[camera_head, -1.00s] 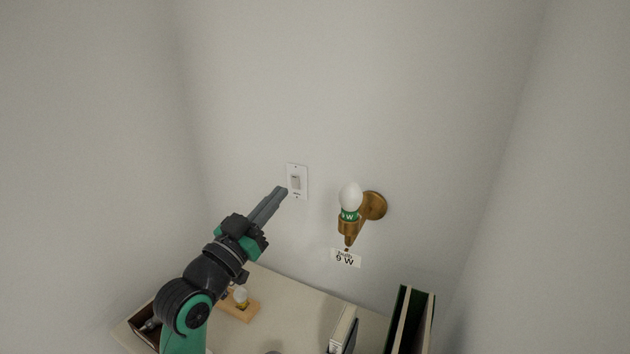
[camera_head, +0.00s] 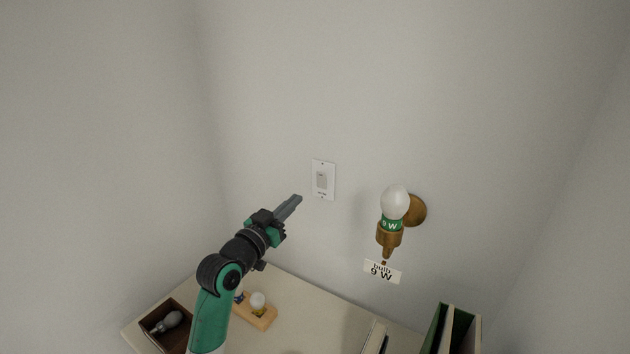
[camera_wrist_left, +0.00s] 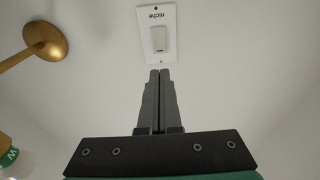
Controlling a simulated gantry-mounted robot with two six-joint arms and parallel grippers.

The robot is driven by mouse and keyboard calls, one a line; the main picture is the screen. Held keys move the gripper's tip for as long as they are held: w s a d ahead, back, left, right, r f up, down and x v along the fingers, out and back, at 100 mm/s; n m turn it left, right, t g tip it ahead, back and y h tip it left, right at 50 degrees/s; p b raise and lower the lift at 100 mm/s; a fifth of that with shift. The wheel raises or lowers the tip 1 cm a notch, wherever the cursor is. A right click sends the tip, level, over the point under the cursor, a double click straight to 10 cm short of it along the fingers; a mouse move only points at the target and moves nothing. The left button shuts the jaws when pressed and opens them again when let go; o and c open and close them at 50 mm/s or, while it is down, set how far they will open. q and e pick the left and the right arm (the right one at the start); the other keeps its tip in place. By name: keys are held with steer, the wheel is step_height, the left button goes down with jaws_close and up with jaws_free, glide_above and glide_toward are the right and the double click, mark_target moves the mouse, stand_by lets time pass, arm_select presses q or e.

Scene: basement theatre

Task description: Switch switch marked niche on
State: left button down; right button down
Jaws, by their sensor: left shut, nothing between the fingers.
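A white wall switch (camera_head: 323,180) with a pale rocker is mounted on the wall. In the left wrist view the switch plate (camera_wrist_left: 157,15) appears upside down and reads "niche"; its rocker (camera_wrist_left: 159,39) lies just ahead of my fingertips. My left gripper (camera_head: 297,199) is shut and empty, to the lower left of the switch in the head view, and appears apart from it. It also shows in the left wrist view (camera_wrist_left: 160,72). A brass wall lamp (camera_head: 389,235) with a white bulb (camera_head: 395,202) marked 9 W is right of the switch; the bulb looks unlit. My right gripper is not seen.
On the shelf (camera_head: 300,307) are a brown box (camera_head: 155,333) holding a bulb, a wooden block (camera_head: 256,315) with a small bulb, and green upright boards (camera_head: 437,330). The wall around the switch is clear.

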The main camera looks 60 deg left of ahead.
arm_select(q)
steer(key=p+x, duration=0.1)
steer(key=x, duration=0.9)
steer(key=shift+w+a, duration=0.15)
steer(key=shift+w, duration=0.2)
steer(key=shift+r+p, duration=0.1)
steer(key=shift+p, duration=0.2)
steer(key=shift+r+p, duration=0.2)
steer(key=shift+p, duration=0.2)
steer(key=shift+w+a+p, duration=0.15)
steer(key=shift+w+p, duration=0.05)
steer(key=shift+p, duration=0.15)
steer(key=shift+f, duration=0.15)
steer(key=shift+s+d, duration=0.25)
glide_toward(320, 175)
steer(key=s+d+r, duration=0.3)
steer(key=s+d, duration=0.1)
steer(key=s, duration=0.2)
steer(key=shift+w+a+f, duration=0.1)
steer(key=shift+w+a, duration=0.05)
steer(key=shift+a, duration=0.05)
